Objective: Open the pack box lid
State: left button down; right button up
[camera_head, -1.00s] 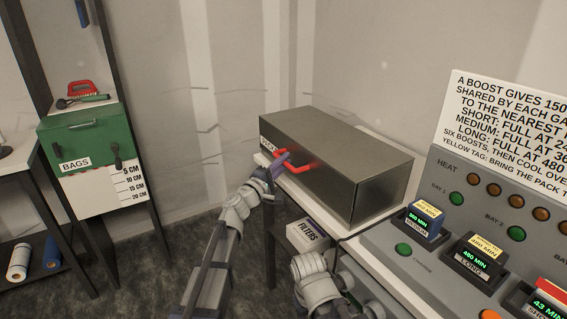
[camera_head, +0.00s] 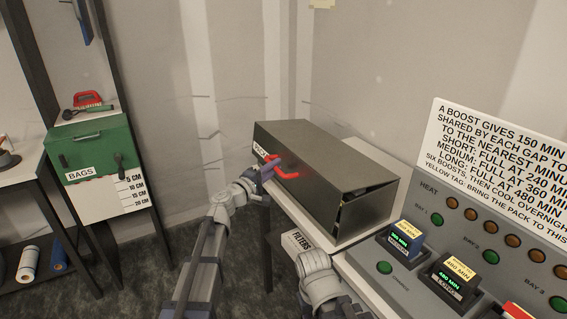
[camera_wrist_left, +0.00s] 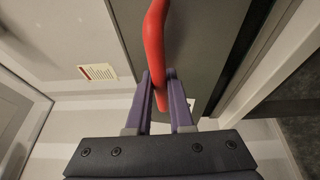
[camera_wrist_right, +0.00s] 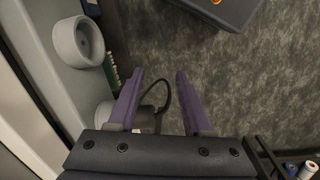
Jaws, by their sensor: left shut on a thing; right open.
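The pack box (camera_head: 365,212) is a long dark grey metal box on a white bench. Its lid (camera_head: 325,150) is raised a little, with a dark gap showing at the right end. A red handle (camera_head: 289,175) is on the front of the lid, and it also shows in the left wrist view (camera_wrist_left: 153,40). My left gripper (camera_head: 266,172) is shut on the red handle, with its purple fingers on either side of it (camera_wrist_left: 160,78). My right gripper (camera_wrist_right: 160,78) is open and empty above the floor, beside the bench side.
A sloped control panel (camera_head: 460,215) with timer blocks and buttons stands right of the box, below a text sign (camera_head: 500,140). A green BAGS box (camera_head: 95,145) stands at the left. Open floor lies between.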

pick_arm(q)
jog(key=w+d+r+m+g+y+p, duration=0.1)
jog(key=d+r+g+y+p, duration=0.1)
jog(key=r+p, duration=0.85)
jog(key=w+d+r+m+g+y+p, duration=0.15)
jog(key=r+p, duration=0.45)
jog(key=p, duration=0.9)
jog(key=w+d+r+g+p, duration=0.1)
jog(key=w+d+r+p, duration=0.4)
jog(key=d, duration=0.4)
jog(key=w+d+r+g+y+p, duration=0.1)
jog(key=w+d+r+p, duration=0.5)
jog(key=d+r+p, duration=0.2)
jog(key=shift+w+d+r+p, duration=0.15)
jog(key=shift+w+d+p, duration=0.15)
jog(key=shift+d+p, duration=0.6)
jog(key=shift+a, duration=0.25)
